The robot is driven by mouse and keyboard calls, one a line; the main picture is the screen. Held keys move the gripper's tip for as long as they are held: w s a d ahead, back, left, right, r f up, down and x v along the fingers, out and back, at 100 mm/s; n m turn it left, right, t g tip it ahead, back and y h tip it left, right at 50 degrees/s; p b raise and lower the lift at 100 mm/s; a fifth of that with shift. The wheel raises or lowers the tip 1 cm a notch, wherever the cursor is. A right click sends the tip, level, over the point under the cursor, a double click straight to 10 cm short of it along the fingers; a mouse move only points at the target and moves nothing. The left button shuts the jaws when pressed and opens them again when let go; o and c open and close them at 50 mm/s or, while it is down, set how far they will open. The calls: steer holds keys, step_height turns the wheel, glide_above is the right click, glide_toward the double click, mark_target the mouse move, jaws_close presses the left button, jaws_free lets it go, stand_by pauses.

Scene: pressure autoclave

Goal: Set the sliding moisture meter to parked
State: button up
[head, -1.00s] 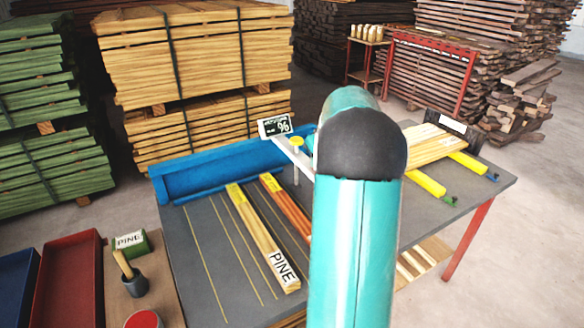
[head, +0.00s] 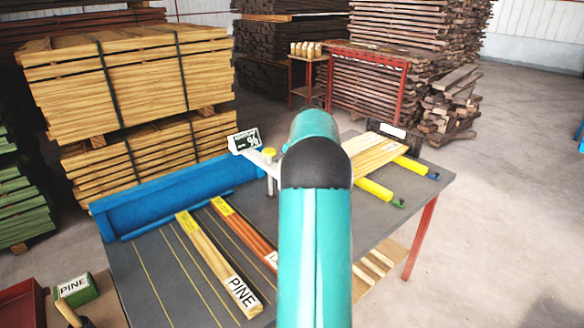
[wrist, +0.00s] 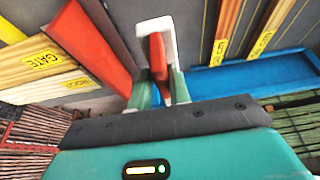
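The moisture meter's display (head: 244,140) is a small white-framed screen showing a percent sign, at the table's far edge in the head view. A white arm runs from it toward the right, past a yellow-topped post (head: 269,156), and goes behind my arm. In the wrist view a red handle (wrist: 158,55) stands inside a white bracket (wrist: 168,28), which looks like part of the meter. My gripper (wrist: 160,82) has one teal finger close on each side of the handle and seems shut on it. In the head view my arm hides the gripper and handle.
A green PINE block (head: 76,289) lies at lower left. Lumber stacks stand behind; the floor at right is clear.

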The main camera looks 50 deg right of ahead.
steer(key=o, duration=0.3)
steer(key=shift+s+d, duration=0.1)
steer(key=shift+d, duration=0.2)
steer(key=shift+a, duration=0.25)
steer(key=v, duration=1.3)
steer(key=shift+r, duration=0.4)
steer(key=shift+a, duration=0.1)
steer(key=w+a+r+n, duration=0.1)
steer(key=w+a+r, duration=0.1)
steer(key=a, duration=1.4)
steer(key=w+a+r, duration=0.2)
steer(key=a, duration=1.3)
steer(key=s+a+f, duration=0.3)
steer(key=s+a, duration=0.2)
steer(key=a, duration=0.3)
steer(key=s+a+f+n, duration=0.1)
steer(key=s+a+f, duration=0.2)
steer(key=s+a, duration=0.2)
steer(key=s+a+f+t+y, duration=0.1)
steer(key=s+a+f, duration=0.2)
steer(key=a, duration=0.8)
steer(key=shift+s+f+n, duration=0.4)
steer(key=shift+s, duration=0.65)
